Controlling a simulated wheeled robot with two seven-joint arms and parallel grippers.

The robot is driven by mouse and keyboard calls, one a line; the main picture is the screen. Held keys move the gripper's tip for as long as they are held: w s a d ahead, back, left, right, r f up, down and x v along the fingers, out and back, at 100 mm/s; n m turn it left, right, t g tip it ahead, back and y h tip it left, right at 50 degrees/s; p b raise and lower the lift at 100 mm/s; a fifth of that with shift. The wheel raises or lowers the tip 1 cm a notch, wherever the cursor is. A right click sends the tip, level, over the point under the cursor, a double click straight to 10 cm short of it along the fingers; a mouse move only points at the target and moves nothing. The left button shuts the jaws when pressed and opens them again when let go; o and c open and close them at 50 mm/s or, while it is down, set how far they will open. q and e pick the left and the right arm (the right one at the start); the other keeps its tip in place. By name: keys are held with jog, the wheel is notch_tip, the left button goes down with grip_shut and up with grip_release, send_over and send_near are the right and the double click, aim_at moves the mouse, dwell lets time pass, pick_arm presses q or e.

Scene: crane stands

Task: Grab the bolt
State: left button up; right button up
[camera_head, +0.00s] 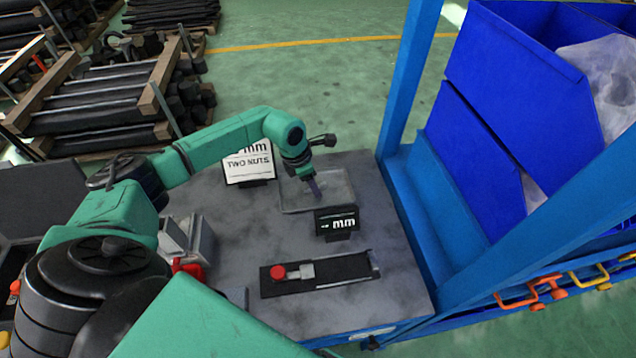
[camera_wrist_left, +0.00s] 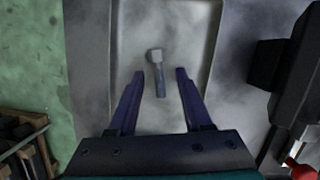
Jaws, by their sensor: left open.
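In the left wrist view, a small grey bolt (camera_wrist_left: 158,72) lies in a shallow tray (camera_wrist_left: 207,50), its wider head toward the top of the picture. My left gripper (camera_wrist_left: 159,75) is open, and its two dark purple fingers stand on either side of the bolt without touching it. In the head view, my left gripper (camera_head: 313,188) points down over the tray (camera_head: 340,190) on the grey table. The bolt cannot be made out in the head view. My right gripper is not in view.
A small black display reading "mm" (camera_head: 337,222) stands just in front of the tray. A white sign reading "TWO NUTS" (camera_head: 248,165) stands to the left. A black fixture with a red knob (camera_head: 278,272) lies nearer. Blue racks (camera_head: 520,50) border the table's right side.

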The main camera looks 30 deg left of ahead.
pick_arm(q)
jog(key=shift+a, duration=0.1)
grip_shut()
dwell(1.2)
